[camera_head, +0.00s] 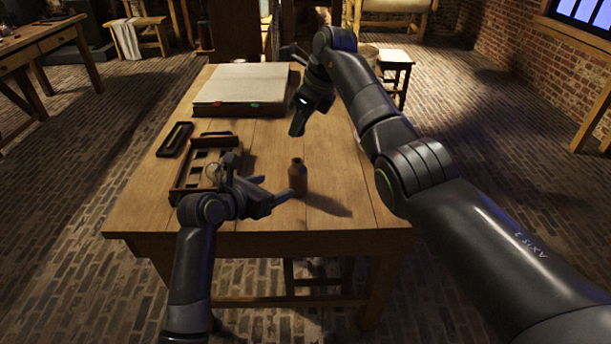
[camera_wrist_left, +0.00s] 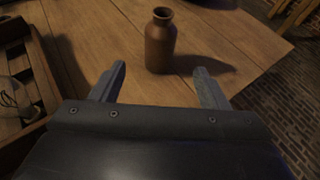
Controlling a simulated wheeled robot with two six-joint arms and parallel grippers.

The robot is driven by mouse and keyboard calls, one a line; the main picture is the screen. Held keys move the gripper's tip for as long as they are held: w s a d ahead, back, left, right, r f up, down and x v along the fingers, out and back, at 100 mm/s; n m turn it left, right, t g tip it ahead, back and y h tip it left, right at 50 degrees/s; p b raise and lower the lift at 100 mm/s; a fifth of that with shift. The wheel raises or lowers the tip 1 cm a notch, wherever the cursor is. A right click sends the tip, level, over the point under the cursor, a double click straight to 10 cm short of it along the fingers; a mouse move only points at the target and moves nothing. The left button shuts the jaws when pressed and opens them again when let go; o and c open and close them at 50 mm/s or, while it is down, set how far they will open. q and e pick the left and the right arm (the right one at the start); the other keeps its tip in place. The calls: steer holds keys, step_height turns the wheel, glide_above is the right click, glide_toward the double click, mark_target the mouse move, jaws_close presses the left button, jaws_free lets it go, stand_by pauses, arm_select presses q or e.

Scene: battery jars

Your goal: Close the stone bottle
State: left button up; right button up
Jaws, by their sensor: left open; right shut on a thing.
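The brown stone bottle (camera_head: 298,178) stands upright near the front of the wooden table, and it also shows in the left wrist view (camera_wrist_left: 160,42). Its mouth looks open, with no stopper in it. My left gripper (camera_head: 272,190) is open, low over the table, to the left of the bottle and pointing at it. In the left wrist view the bottle stands just beyond and between its two fingers (camera_wrist_left: 159,78), untouched. My right gripper (camera_head: 297,128) is above the table behind the bottle, pointing down. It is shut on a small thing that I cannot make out.
A wooden compartment tray (camera_head: 181,187) with a glass jar (camera_head: 213,171) lies left of the bottle. A dark narrow tray (camera_head: 174,140) and a large book (camera_head: 241,86) lie farther back. The table's right side (camera_head: 345,175) is clear.

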mark_target(292, 180)
arm_select(q)
steer(key=shift+s+a+r, duration=0.15)
steer(key=shift+s+a, duration=0.1)
steer(key=shift+s, duration=0.05)
arm_select(e)
steer(key=shift+s+a+r, duration=0.2)
steer(key=shift+s+a, duration=0.1)
steer(key=shift+s, duration=0.05)
arm_select(q)
steer(key=shift+w+d, duration=0.2)
steer(key=shift+w, duration=0.1)
arm_select(e)
steer(key=shift+w+d, duration=0.1)
arm_select(q)
steer(key=x, duration=1.1)
steer(key=shift+w+d, duration=0.15)
steer(key=shift+d, duration=0.1)
steer(key=c, duration=1.5)
arm_select(e)
steer(key=shift+f, duration=2.55)
